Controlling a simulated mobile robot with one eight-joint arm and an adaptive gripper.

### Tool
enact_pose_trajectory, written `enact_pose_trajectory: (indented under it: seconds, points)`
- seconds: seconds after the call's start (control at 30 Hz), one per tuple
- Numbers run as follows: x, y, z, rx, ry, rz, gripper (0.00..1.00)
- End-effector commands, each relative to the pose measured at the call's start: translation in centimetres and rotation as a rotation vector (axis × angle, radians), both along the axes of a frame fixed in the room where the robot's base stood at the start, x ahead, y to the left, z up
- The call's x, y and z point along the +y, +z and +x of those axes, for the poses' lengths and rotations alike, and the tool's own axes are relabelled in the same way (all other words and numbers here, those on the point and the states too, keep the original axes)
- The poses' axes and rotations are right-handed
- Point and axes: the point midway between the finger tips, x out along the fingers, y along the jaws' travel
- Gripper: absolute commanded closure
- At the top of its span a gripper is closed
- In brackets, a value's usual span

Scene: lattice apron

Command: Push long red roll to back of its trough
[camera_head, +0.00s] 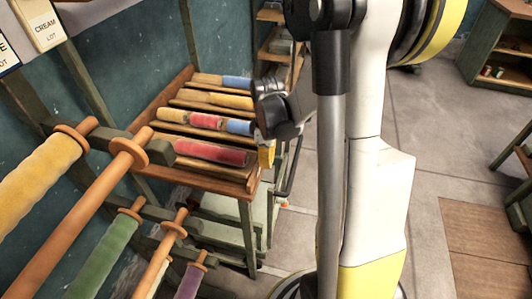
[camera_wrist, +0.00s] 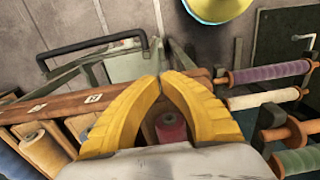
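The long red roll (camera_head: 210,152) lies in the nearest trough of the wooden rack (camera_head: 205,184) in the head view. Bare trough shows at both of its ends. In the wrist view the end of the red roll (camera_wrist: 170,128) shows between the yellow fingers, partly hidden by them. My gripper (camera_head: 266,158) is at the rack's right, front end, past the roll's right end and apart from it in the head view. In the wrist view the fingertips of my gripper (camera_wrist: 160,78) come together, with nothing seen pinched between them.
The neighbouring trough holds yellow, red (camera_head: 206,121) and blue (camera_head: 240,127) rolls. Troughs behind hold yellow and blue rolls. A wooden front rail (camera_wrist: 90,98) with labels crosses the wrist view. Spindles with a purple roll (camera_wrist: 270,73) and other rolls stand alongside. Open floor lies right.

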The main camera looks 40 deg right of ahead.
Motion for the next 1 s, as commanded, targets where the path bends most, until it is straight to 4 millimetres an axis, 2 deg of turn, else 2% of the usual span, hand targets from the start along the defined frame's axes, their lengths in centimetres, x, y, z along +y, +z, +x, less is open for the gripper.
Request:
enact_pose_trajectory:
  seconds: [0.03,0.07,0.2,0.33,0.83,1.0]
  points:
    - [0.0,-1.4,0.0,0.000,0.000,0.000,1.00]
    - [0.0,-1.9,0.0,0.000,0.000,0.000,1.00]
    - [1.5,-1.6,1.8,0.000,0.003,0.000,1.00]
    - [2.2,-1.5,2.7,0.000,0.001,0.000,1.00]
    - [2.7,-1.4,3.4,0.000,0.000,0.000,1.00]
    - [4.8,-1.4,6.1,0.000,0.005,0.000,1.00]
